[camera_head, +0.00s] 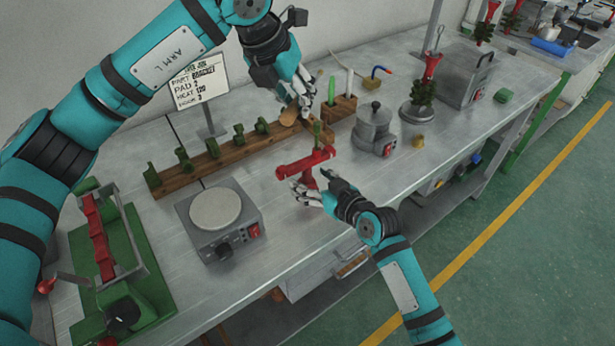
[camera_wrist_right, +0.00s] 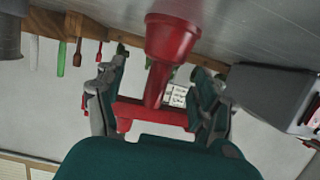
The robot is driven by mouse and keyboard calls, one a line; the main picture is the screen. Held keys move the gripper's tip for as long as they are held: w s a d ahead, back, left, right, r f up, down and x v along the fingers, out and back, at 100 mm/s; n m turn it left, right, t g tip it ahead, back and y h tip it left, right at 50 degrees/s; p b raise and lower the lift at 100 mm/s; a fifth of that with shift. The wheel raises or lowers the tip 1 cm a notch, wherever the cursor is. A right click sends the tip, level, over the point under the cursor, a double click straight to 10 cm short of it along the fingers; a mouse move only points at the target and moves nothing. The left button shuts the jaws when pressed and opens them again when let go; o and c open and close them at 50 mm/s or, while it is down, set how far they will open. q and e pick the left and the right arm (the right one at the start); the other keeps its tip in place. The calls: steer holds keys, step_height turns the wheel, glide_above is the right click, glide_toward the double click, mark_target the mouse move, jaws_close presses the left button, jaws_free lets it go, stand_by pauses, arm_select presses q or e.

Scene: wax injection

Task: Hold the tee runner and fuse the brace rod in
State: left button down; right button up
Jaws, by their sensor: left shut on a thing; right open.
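The red tee runner (camera_head: 308,162) stands on the bench, its crossbar raised on a stem. In the right wrist view its round red base (camera_wrist_right: 172,38) is near and the crossbar (camera_wrist_right: 150,112) is lower in the picture. My right gripper (camera_head: 312,188) is open, with a finger on each side of the runner; contact is unclear. It also shows in the wrist view (camera_wrist_right: 160,88). A short green piece (camera_head: 317,134) shows just behind the crossbar. My left gripper (camera_head: 303,108) is shut on a brown, wooden-looking piece (camera_head: 289,116) beside the rack. I cannot identify the brace rod surely.
A wooden rack (camera_head: 343,106) holds a green and a white stick. A long wooden rail (camera_head: 213,166) carries several green parts. A hot plate (camera_head: 217,212) stands left, a grey pot (camera_head: 373,132) right. A green-based red fixture (camera_head: 103,240) is far left. The front bench edge is close.

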steer(key=shift+x, duration=1.3)
steer(key=shift+c, duration=0.3)
